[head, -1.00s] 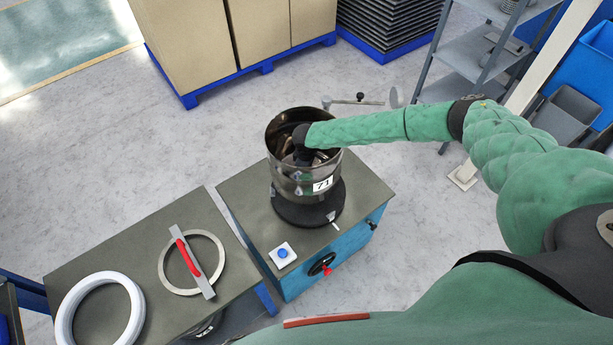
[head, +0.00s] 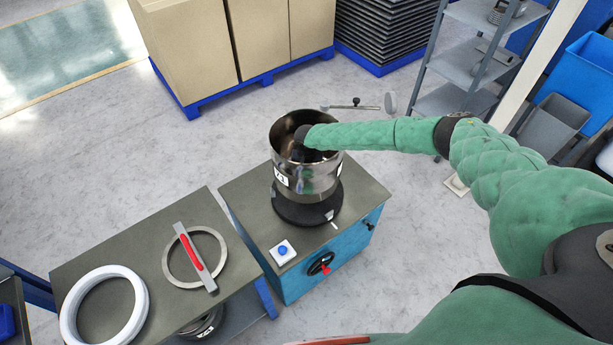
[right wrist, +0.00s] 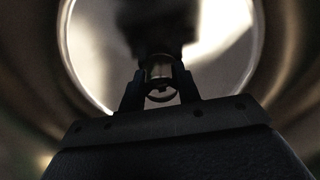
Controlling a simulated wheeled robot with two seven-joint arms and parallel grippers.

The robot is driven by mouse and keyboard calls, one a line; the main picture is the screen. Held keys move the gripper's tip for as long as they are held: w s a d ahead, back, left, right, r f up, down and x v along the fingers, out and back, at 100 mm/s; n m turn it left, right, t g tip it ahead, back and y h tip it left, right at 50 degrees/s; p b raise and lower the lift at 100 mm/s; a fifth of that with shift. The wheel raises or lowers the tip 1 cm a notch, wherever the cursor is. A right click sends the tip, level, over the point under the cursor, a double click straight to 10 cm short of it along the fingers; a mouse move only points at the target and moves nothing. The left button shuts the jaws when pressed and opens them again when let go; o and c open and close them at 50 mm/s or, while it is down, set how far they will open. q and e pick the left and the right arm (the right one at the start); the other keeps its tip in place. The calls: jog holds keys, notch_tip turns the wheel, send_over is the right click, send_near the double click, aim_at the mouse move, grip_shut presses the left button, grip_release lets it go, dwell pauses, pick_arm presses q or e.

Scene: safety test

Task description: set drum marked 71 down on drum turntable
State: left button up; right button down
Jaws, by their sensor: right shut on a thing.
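The drum marked 71 (head: 318,178) is a shiny open steel drum, upright over the dark round drum turntable (head: 290,213) on the blue cabinet. Its number label faces front left. I see no clear gap between drum and turntable, but cannot tell if the weight rests there. My right gripper (right wrist: 160,85) reaches down inside the drum, and its jaws are shut on a small metal part there, which seems to belong to the drum. The head view hides the jaws behind rim and wrist. My left gripper is not in view.
The cabinet has a blue button (head: 282,250) and a red-knobbed handwheel (head: 320,264). A table at left holds a white ring (head: 72,325) and a metal ring with a red-handled bar (head: 196,258). Boxes on a blue pallet (head: 262,75) stand behind. Grey shelving (head: 470,65) stands at right.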

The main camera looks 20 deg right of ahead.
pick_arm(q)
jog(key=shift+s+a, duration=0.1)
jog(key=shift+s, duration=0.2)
pick_arm(e)
jog(key=shift+r+m, duration=0.1)
jog(key=shift+m, duration=0.5)
jog(key=shift+f, duration=0.2)
